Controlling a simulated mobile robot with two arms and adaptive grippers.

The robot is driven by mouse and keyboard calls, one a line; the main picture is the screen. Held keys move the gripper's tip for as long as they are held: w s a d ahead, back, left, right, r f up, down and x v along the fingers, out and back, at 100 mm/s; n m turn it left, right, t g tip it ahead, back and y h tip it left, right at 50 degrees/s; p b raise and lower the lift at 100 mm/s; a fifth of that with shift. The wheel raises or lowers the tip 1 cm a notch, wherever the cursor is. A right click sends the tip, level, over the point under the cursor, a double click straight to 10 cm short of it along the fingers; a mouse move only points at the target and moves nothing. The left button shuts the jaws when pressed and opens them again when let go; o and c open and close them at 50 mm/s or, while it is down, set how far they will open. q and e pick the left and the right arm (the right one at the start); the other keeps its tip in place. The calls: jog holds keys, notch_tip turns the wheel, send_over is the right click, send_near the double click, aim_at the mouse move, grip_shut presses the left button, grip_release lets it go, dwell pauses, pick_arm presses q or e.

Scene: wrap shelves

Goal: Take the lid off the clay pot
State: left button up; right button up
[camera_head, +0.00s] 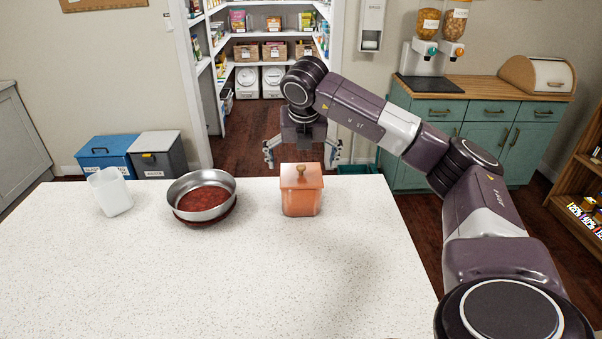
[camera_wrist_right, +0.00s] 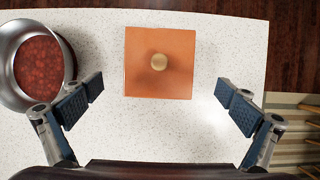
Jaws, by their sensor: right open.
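The clay pot (camera_head: 301,201) is a square orange pot near the far edge of the white counter. Its flat lid (camera_head: 302,176), with a small brass-coloured knob (camera_head: 300,169), sits on top. In the right wrist view the lid (camera_wrist_right: 142,80) shows from above as an orange square with the round knob (camera_wrist_right: 159,62) near its middle. My right gripper (camera_head: 302,155) is open and empty, above and just behind the pot. In the wrist view its fingers (camera_wrist_right: 160,105) are spread wide, one towards each side of the lid, touching nothing. My left gripper is not in view.
A metal bowl (camera_head: 222,207) with red contents stands left of the pot, close to one finger in the wrist view. A white cup (camera_head: 110,192) stands further left. The front and right of the counter (camera_head: 300,280) are clear. Pantry shelves lie behind.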

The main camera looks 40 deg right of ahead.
aim_at(301, 168)
jog(key=p+x, duration=0.1)
jog(key=x, duration=0.3)
jog(key=shift+w+d+r, duration=0.1)
jog(key=shift+w+r, duration=0.05)
jog(key=shift+w, duration=0.05)
jog(key=shift+w+d+f, duration=0.1)
jog(key=shift+f, duration=0.25)
jog(key=c, duration=1.1)
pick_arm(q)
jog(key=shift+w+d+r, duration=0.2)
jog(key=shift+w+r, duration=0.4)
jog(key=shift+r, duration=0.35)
pick_arm(e)
jog(key=shift+r, duration=0.1)
jog(key=shift+c, duration=0.4)
jog(key=shift+r, duration=0.1)
